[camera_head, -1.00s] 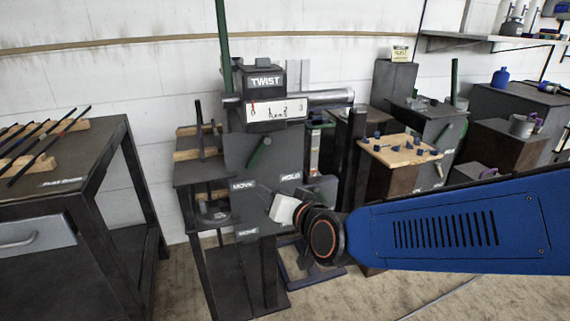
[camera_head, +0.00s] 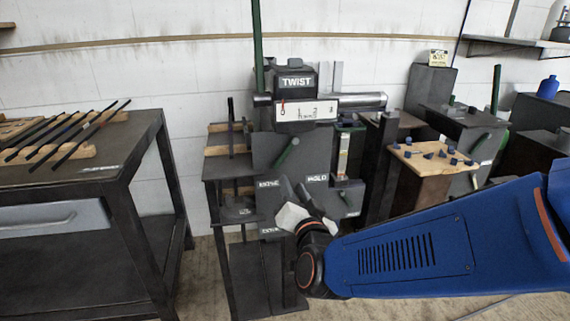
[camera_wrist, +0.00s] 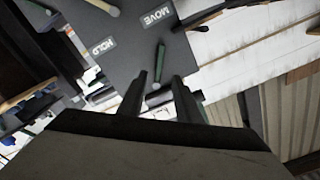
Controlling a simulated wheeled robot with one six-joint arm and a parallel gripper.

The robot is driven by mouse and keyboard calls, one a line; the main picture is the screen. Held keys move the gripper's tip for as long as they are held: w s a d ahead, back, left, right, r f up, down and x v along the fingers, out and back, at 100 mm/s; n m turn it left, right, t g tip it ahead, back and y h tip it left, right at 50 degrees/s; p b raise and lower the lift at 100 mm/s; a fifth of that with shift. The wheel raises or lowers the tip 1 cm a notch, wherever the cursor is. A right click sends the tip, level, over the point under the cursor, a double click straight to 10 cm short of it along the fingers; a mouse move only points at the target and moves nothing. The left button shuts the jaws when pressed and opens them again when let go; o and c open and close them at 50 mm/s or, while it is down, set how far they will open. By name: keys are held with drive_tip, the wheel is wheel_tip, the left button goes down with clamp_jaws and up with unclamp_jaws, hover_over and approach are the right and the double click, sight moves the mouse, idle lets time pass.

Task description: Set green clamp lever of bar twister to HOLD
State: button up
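The bar twister (camera_head: 297,82) stands ahead, with a dark plate labelled MOVE (camera_head: 268,184) at left and HOLD (camera_head: 317,178) at right. My gripper (camera_head: 291,183) is in front of the plate, fingers up, just below the lever in the picture. In the wrist view, the open fingers (camera_wrist: 160,76) appear on either side of the green lever (camera_wrist: 158,65); contact cannot be told.
A dark table (camera_head: 85,172) with several bars stands at left. A wooden board (camera_head: 435,156) with small blue pieces is at right. A metal cylinder (camera_head: 360,100) sticks out right of the twister's head. Bare floor (camera_head: 205,275) shows between the table and the twister.

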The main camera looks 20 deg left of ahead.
sight(282, 159)
drive_tip(key=x, duration=1.3)
drive_tip(key=shift+w, duration=0.1)
clamp_jaws()
